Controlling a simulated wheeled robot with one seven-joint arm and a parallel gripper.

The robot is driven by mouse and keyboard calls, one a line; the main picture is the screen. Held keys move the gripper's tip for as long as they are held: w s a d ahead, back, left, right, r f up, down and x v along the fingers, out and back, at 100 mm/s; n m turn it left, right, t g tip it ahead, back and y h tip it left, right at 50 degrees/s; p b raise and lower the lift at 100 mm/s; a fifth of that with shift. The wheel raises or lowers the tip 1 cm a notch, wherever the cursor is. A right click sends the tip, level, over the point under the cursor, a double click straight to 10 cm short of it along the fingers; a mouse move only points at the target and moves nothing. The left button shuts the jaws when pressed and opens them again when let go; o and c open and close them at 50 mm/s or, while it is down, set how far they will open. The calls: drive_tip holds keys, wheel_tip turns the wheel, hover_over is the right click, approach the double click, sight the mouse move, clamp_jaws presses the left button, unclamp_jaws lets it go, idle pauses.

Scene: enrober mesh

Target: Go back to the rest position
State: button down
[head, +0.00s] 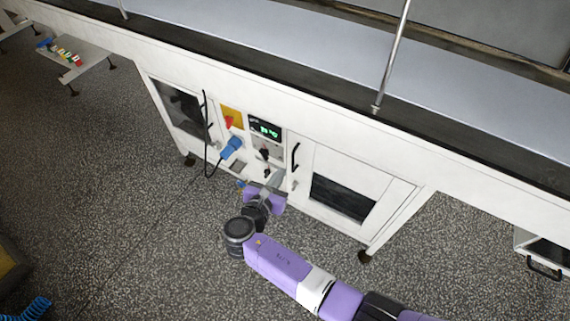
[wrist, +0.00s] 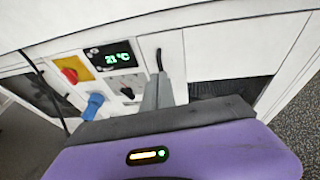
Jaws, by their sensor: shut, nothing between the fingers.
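My gripper (head: 275,182) is at the end of my purple arm in the head view, close in front of the white machine cabinet (head: 302,178). In the wrist view its grey fingers (wrist: 158,92) are together with nothing between them. They point toward the cabinet front below the display. Whether the fingertips touch the panel I cannot tell. The display (wrist: 111,55) reads about 23 °C in green and also shows in the head view (head: 264,130).
A red switch on a yellow plate (head: 231,117), a blue plug (head: 231,147) with a black cable and small knobs are on the panel. Black door handles (head: 295,157) stick out. A low table (head: 75,62) with coloured items stands far left. Speckled floor is open at left.

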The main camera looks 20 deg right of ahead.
drive_tip(key=shift+v, duration=2.2)
